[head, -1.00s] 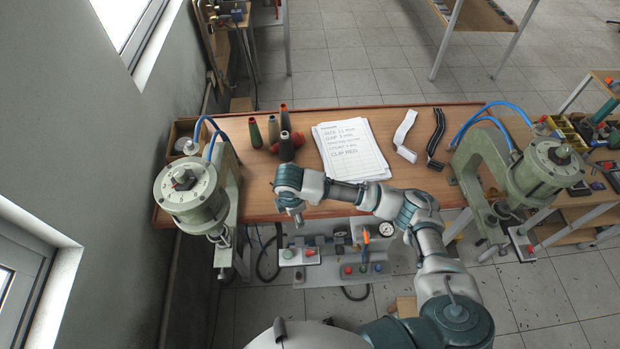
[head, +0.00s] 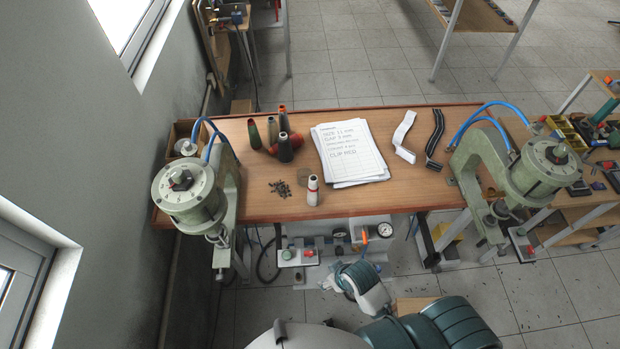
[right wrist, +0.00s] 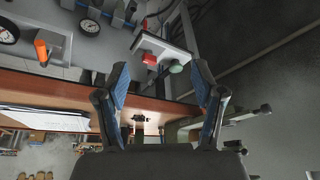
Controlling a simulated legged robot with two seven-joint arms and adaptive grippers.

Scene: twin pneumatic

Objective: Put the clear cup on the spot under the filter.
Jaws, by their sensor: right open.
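A small see-through brownish shape (head: 303,176) stands on the wooden table beside a white bottle with a red band; it may be the clear cup, but it is too small to be sure. I cannot clearly make out the filter or the spot under it; a grey panel with pneumatic parts (head: 335,252) hangs below the table's front edge, and part of it shows at the top of the right wrist view. My right gripper (right wrist: 160,82) is open and empty, with the panel and the table edge beyond its fingers. My left gripper is not in view.
Green presses stand at the left (head: 190,195) and right (head: 530,180). The table's right front is clear.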

